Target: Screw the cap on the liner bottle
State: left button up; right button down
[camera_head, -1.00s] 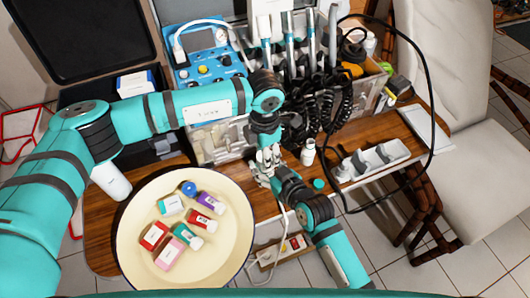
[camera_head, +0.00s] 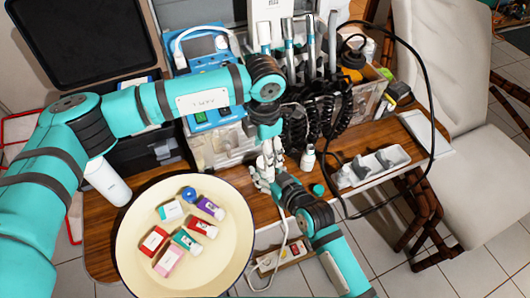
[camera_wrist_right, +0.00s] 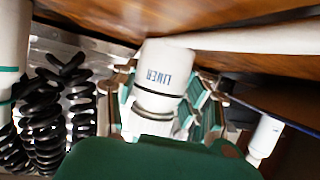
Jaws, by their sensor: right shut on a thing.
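The liner bottle (camera_wrist_right: 162,75) is white with blue LINER lettering, which reads upside down in the right wrist view. It stands in the middle of that view, its neck end toward the bottom of the picture. My right gripper (camera_head: 270,174) reaches in from the lower right in the head view and is shut on the bottle. My left gripper (camera_head: 268,152) points down from above, close against the right one; its fingers overlap there and their opening is unclear. A teal cap (camera_head: 318,189) lies on the table right of the grippers. A blurred dark green shape hides the lower wrist view.
A small white bottle (camera_head: 308,158) stands just right of the grippers. A white tray (camera_head: 350,181) lies at the right. Black coiled hoses (camera_head: 325,112) hang behind. A tall white bottle (camera_head: 108,182) stands at the left.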

pick_arm(q)
jog(key=shift+c, duration=0.3)
notch_tip(320, 180, up, 4)
jog(key=n, duration=0.3)
jog(key=shift+f, duration=0.25)
jog(key=shift+f, duration=4.05)
